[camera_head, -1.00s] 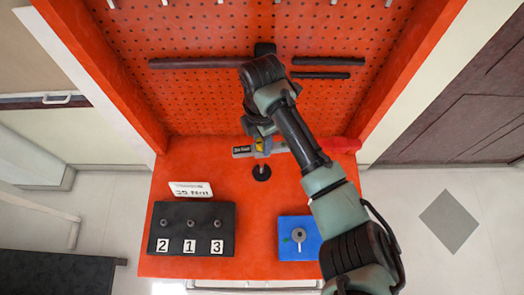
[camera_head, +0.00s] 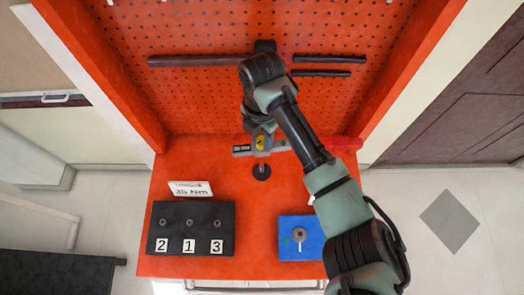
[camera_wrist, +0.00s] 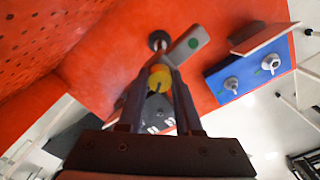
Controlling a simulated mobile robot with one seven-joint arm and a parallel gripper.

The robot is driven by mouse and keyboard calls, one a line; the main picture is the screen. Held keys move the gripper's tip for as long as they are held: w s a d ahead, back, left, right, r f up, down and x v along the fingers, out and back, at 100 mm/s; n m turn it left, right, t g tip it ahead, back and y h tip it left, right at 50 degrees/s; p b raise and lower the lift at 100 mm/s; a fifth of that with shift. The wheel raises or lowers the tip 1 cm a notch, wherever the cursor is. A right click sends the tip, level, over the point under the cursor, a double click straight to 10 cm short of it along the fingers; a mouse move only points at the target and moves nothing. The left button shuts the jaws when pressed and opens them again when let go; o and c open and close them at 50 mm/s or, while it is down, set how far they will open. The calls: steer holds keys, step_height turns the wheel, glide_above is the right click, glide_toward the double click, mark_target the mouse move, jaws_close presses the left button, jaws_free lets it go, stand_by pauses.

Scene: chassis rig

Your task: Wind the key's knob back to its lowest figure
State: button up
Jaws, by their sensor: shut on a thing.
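The key is a torque wrench lying across the orange bench near the pegboard. In the wrist view, the two fingers (camera_wrist: 160,72) are shut on the yellow knob (camera_wrist: 160,80), with a grey part of the key just beyond. The figure on the display is too small to read. My arm hides part of the key's shaft.
A black block (camera_head: 190,247) with sockets marked 2, 1, 3 stands front left, a card reading 35 Nm (camera_head: 190,189) behind it. A blue block (camera_head: 290,224) with a round fitting stands front right. A black round foot (camera_head: 262,173) is just in front of the key.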

steer(key=n+b, duration=0.1)
steer(key=n, duration=0.3)
steer(key=shift+n+b, duration=0.55)
steer(key=shift+n, duration=1.25)
steer(key=o, duration=0.8)
steer(key=shift+o, duration=0.2)
